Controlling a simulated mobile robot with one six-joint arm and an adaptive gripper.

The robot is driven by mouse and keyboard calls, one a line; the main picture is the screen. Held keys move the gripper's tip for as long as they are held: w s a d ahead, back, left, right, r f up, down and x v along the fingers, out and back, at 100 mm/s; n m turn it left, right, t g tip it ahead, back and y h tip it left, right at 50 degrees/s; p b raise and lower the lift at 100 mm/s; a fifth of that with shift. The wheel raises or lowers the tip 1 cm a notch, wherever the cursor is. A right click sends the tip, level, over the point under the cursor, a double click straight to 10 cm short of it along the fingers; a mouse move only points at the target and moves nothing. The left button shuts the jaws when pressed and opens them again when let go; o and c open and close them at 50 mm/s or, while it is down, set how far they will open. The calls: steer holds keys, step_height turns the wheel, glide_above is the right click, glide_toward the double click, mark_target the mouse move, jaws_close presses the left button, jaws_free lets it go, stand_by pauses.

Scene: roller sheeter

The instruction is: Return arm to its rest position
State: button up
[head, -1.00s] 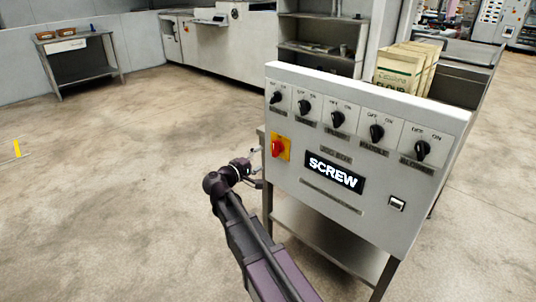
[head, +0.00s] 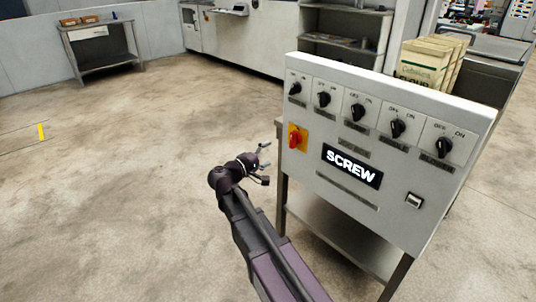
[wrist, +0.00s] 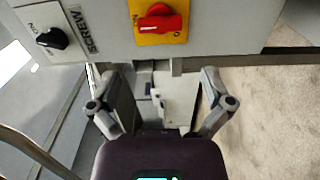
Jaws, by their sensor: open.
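My gripper (head: 266,162) is open and empty in the head view, just left of the control panel. My dark arm reaches up to it from the bottom of that view. In the wrist view my gripper (wrist: 160,100) shows its two fingers spread apart, with nothing between them. The panel's red rotary switch (head: 295,139) on a yellow plate is up and to the right of the gripper in the head view. The red switch (wrist: 160,22) is beyond the fingertips in the wrist view. The fingers look clear of it.
The grey control panel (head: 400,205) has several black knobs and a "SCREW" display (head: 351,167), on a metal stand. Flour bags (head: 432,62) stand behind it. A small table (head: 105,62) is at the back left. The floor (head: 110,180) left of my arm is clear.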

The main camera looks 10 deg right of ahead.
steer(key=shift+d, duration=0.1)
steer(key=s+d+f+m+g+y, duration=0.4)
steer(key=s+d+f+g, duration=0.2)
steer(key=s+d+f, duration=0.3)
steer(key=s+f+m+g+y, duration=0.3)
steer(key=s+f+g+y, duration=0.2)
steer(key=s+f+y, duration=0.6)
step_height(320, 180, up, 31)
steer(key=p, duration=3)
steer(key=shift+s+a+r, duration=0.2)
steer(key=shift+s+a, duration=0.2)
